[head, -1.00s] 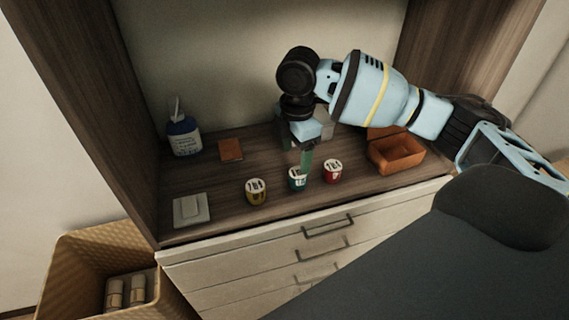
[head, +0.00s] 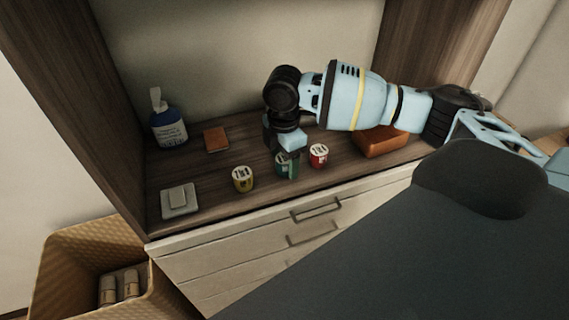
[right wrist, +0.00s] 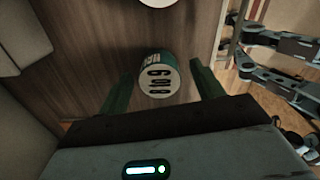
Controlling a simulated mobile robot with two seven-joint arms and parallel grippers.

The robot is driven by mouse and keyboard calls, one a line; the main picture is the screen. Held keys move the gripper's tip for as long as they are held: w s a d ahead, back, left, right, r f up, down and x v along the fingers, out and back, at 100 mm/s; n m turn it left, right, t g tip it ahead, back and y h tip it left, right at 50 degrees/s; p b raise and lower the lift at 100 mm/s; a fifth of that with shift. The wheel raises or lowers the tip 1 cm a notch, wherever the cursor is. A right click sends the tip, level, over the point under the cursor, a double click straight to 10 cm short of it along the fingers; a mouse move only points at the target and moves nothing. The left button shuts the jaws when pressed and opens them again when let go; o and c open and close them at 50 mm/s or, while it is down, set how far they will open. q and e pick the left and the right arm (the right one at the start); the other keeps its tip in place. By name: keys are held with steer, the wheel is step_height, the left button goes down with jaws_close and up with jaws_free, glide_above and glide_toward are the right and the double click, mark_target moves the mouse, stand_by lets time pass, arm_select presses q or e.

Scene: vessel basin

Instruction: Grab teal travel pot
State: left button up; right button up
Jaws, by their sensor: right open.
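The teal travel pot (head: 281,159) stands on the wooden shelf between a yellow pot (head: 243,179) and a red pot (head: 318,155). It has a white lid with dark markings. My right gripper (head: 288,172) is at it from above, and its green finger partly hides it in the head view. In the right wrist view the teal pot (right wrist: 157,78) sits between the two spread green fingers of my right gripper (right wrist: 161,88), with gaps on both sides. The fingers are open and hold nothing. My left gripper is not in view.
An orange box (head: 381,143) stands to the right, partly behind my arm. A blue-and-white pump bottle (head: 168,125), a brown-orange block (head: 216,139) and a white dish (head: 180,201) are to the left. A woven basket (head: 75,249) is below left.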

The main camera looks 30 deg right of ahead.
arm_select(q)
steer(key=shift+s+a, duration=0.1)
arm_select(e)
steer(key=shift+f, duration=0.5)
steer(key=c, duration=1.1)
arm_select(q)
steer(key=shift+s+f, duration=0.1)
arm_select(e)
steer(key=shift+o, duration=0.2)
steer(key=shift+r, duration=0.1)
